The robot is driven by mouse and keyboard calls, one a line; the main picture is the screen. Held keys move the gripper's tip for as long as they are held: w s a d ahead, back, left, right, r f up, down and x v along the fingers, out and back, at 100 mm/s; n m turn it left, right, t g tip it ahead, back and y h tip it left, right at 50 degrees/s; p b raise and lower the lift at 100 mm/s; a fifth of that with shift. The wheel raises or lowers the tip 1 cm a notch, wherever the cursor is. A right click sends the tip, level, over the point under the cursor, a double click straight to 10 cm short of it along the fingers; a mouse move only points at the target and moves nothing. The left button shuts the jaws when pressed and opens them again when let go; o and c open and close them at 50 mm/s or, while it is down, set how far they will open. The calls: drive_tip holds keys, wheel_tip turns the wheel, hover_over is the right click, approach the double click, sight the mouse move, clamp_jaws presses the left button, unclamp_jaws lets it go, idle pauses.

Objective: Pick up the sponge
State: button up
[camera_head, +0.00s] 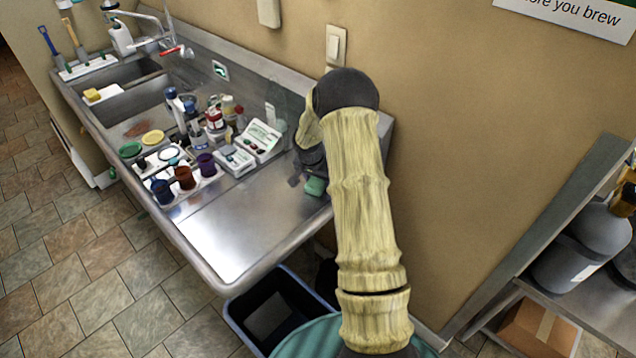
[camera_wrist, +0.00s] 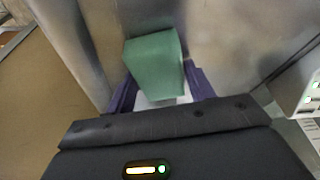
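A green sponge (camera_head: 315,186) sits on the steel counter near its right end, beside the wall. In the wrist view the sponge (camera_wrist: 154,62) is a pale green block at the fingertips. My gripper (camera_wrist: 160,88) has its two dark purple fingers apart, one on each side of the sponge's near end. Whether the fingers press on it is not clear. In the head view my gripper (camera_head: 311,170) is dark and partly hidden behind my own arm, right at the sponge.
White boxes (camera_head: 262,139), bottles (camera_head: 214,121) and a tray of coloured cups (camera_head: 186,180) stand left of my gripper. A yellow block (camera_head: 92,94) lies by the sinks. The counter front is bare. A dark bin (camera_head: 232,318) stands below; a shelf (camera_head: 600,310) is at right.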

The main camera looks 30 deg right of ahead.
drive_tip(key=c, duration=0.5)
drive_tip(key=shift+r, duration=0.2)
